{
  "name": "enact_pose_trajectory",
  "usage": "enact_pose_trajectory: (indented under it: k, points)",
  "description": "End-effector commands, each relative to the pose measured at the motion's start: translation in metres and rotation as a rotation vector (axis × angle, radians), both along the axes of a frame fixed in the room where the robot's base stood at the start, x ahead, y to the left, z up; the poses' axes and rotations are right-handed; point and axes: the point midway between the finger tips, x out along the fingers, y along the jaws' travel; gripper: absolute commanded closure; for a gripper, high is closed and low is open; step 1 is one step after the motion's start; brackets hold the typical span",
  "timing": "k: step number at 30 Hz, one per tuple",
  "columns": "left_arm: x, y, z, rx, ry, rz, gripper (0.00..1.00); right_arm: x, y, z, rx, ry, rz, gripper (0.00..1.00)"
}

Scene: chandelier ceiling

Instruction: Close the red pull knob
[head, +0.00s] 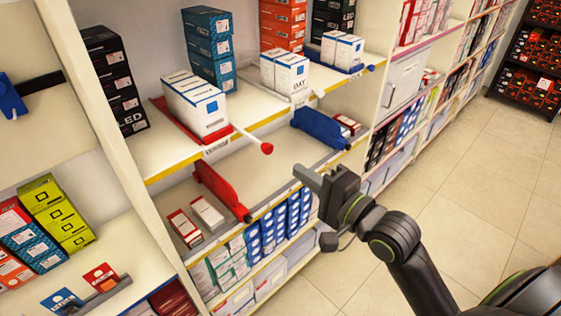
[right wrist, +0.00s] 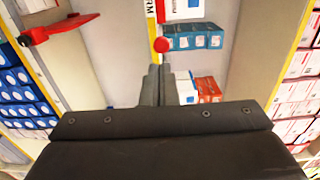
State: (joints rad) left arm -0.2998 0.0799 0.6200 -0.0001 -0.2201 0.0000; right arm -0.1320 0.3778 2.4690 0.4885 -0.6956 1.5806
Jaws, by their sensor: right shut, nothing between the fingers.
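The red pull knob (head: 267,148) is a round ball on the end of a rod. The rod sticks out past the yellow-edged upper shelf, from a red tray (head: 180,118) holding white boxes. In the right wrist view the knob (right wrist: 161,45) appears just beyond my fingertips, with a small gap in the picture. My right gripper (head: 303,172) is shut and empty, to the right of and a little below the knob in the head view. Its closed fingers also show in the right wrist view (right wrist: 159,70). My left gripper is not in view.
A red divider (head: 220,190) with its own knob sits on the lower shelf, beside small boxes. A blue divider (head: 320,128) is to its right. The tiled floor (head: 450,170) at right is clear.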

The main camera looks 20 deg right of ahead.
Motion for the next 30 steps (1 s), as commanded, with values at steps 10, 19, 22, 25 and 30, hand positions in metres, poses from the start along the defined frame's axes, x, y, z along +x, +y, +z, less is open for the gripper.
enact_pose_trajectory:
  k: [10, 19, 22, 25, 30]
  points:
    - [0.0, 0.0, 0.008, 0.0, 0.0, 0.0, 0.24, 0.053, 0.02, 0.002, 0.002, 0.0, 0.0, 1.0]
    - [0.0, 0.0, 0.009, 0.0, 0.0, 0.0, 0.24, 0.065, 0.024, 0.001, -0.001, -0.001, 0.0, 1.0]
    - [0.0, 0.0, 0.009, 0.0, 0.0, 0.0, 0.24, 0.065, 0.024, 0.001, -0.001, -0.001, 0.0, 1.0]
    - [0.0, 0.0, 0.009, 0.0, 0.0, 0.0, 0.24, 0.065, 0.024, 0.001, -0.001, -0.001, 0.0, 1.0]
    - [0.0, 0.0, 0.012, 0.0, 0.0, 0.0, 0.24, 0.073, 0.026, 0.002, 0.002, 0.0, -0.001, 1.0]
